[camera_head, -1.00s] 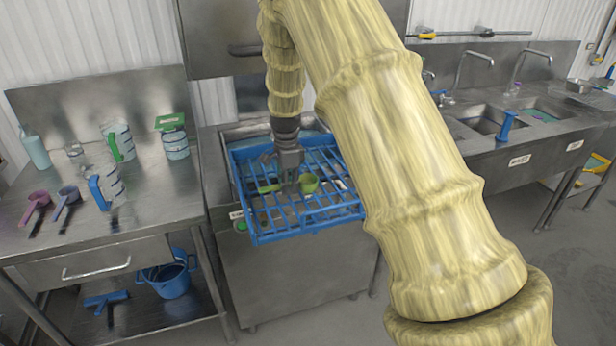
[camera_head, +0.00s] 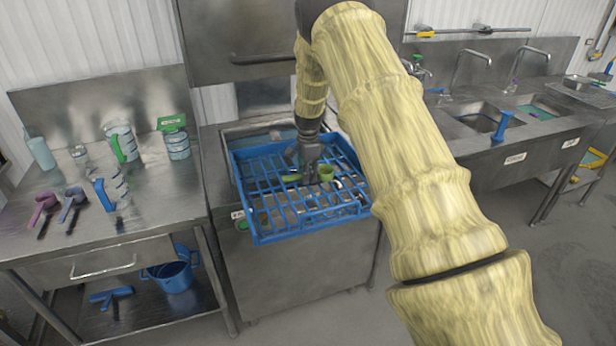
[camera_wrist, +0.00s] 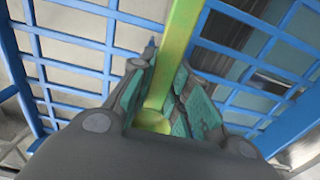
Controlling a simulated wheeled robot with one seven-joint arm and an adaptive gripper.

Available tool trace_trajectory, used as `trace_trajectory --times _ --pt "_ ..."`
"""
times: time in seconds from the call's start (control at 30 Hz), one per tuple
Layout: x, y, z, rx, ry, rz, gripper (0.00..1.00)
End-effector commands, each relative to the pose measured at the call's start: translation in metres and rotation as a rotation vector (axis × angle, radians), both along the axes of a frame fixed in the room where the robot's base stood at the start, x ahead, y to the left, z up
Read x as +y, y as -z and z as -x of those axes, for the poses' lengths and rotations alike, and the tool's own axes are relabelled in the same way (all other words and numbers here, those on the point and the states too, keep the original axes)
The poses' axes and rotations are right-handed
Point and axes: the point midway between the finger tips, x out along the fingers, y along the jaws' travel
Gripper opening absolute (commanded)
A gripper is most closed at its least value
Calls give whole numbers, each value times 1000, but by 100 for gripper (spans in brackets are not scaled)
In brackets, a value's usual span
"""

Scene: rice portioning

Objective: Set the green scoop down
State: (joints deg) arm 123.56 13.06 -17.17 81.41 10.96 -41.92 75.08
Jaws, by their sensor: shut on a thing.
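The green scoop (camera_head: 325,173) is at the blue rack (camera_head: 262,238), in the rack's upper right part in the head view. My gripper (camera_head: 309,171) is shut on the scoop's handle, which shows between the fingers in the wrist view (camera_wrist: 182,45). In the wrist view my gripper (camera_wrist: 158,100) has its fingers on both sides of the handle, with the rack's blue grid behind. The fingers partly hide the scoop. I cannot tell whether the scoop touches the rack.
A steel table (camera_head: 150,218) at the left holds a purple scoop (camera_head: 45,202), a blue scoop (camera_head: 74,197) and several jugs. Sinks (camera_head: 478,122) stand at the right. The rack's raised blue sides surround its grid. A steel hood (camera_head: 290,35) is above and behind it.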

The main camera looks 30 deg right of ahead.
Motion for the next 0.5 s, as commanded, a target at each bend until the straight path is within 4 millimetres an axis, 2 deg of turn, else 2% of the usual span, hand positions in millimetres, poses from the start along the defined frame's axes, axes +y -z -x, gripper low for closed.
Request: trace_trajectory --times 0.2,0.5 --pt "0 16 0 1 0 0 0" --pt "1 19 0 1 0 0 0"
